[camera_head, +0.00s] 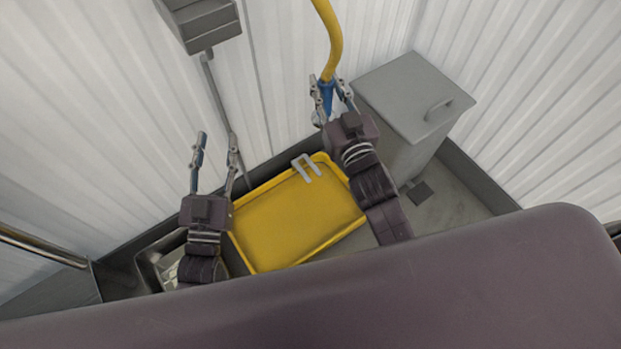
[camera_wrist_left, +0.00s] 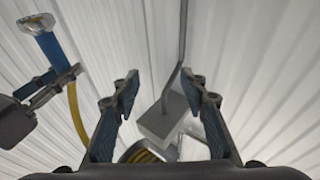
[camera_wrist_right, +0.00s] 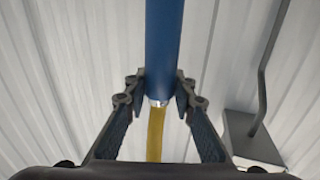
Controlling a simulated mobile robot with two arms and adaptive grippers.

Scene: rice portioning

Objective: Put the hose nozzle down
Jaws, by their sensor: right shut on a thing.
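The hose nozzle (camera_head: 326,92) is a blue tube on the end of a yellow hose (camera_head: 330,35). My right gripper (camera_head: 331,88) is shut on the nozzle and holds it in the air above the back edge of the counter. In the right wrist view the blue nozzle (camera_wrist_right: 164,45) stands between the fingertips, with the yellow hose (camera_wrist_right: 156,135) joined to it. The nozzle's pale, shiny end (camera_wrist_left: 36,23) shows in the left wrist view. My left gripper (camera_head: 213,150) is open and empty, to the left; its fingers are also apart in the left wrist view (camera_wrist_left: 160,90).
A yellow tray (camera_head: 290,222) lies on the counter between the arms, with a grey bent tap-like piece (camera_head: 306,167) at its back edge. A grey lidded bin (camera_head: 412,95) stands at right. A grey box (camera_head: 200,22) with a pipe is on the white corrugated wall. A metal basin is at left.

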